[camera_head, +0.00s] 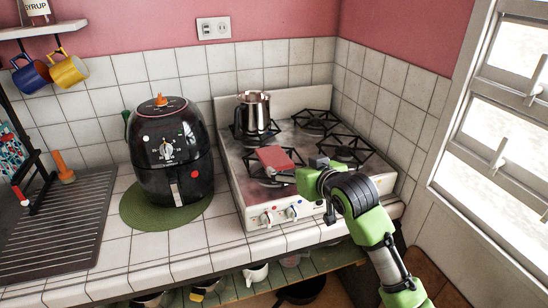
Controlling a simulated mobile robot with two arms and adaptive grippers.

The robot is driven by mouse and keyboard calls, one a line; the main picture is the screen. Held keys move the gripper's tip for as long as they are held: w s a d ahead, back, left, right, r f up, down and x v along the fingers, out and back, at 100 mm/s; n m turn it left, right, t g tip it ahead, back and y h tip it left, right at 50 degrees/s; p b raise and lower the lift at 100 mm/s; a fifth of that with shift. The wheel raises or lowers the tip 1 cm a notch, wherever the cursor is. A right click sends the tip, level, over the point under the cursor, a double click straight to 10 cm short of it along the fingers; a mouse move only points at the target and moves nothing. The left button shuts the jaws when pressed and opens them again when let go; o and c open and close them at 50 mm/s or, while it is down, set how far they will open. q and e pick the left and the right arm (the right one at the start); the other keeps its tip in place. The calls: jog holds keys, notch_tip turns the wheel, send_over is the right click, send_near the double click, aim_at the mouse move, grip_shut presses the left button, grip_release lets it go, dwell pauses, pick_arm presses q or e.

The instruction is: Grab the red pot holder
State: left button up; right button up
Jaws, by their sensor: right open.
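The red pot holder (278,157) is a flat, square, red piece near the front left of the white gas stove (233,180). It appears to lie over the front left burner grate. My right gripper (301,170), at the end of a green and black arm from the lower right, is just to the right of the pot holder. Its jaws are open, with the pot holder close to them. I cannot tell whether they touch it. My left gripper is not in view.
A metal pot (254,113) stands on the back left burner. A black air fryer (172,150) stands on a green round mat (136,214) left of the stove. A dark drying rack (52,240) is further left. A window (500,120) is on the right.

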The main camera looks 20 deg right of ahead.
send_near(276, 159)
jog(key=shift+p+x, duration=0.45)
jog(key=shift+x, duration=0.75)
jog(key=shift+w, duration=0.55)
jog(key=shift+w+a+f+p, duration=0.1)
jog(key=shift+w+f+p, duration=0.1)
jog(key=shift+w+p, duration=0.2)
jog(key=p+x, duration=0.1)
jog(key=x, duration=0.2)
jog(key=shift+w+f, duration=0.4)
jog(key=shift+w, duration=0.2)
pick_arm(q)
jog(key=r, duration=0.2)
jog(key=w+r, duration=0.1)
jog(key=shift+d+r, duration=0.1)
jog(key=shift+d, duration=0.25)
pick_arm(e)
jog(key=c, duration=1.1)
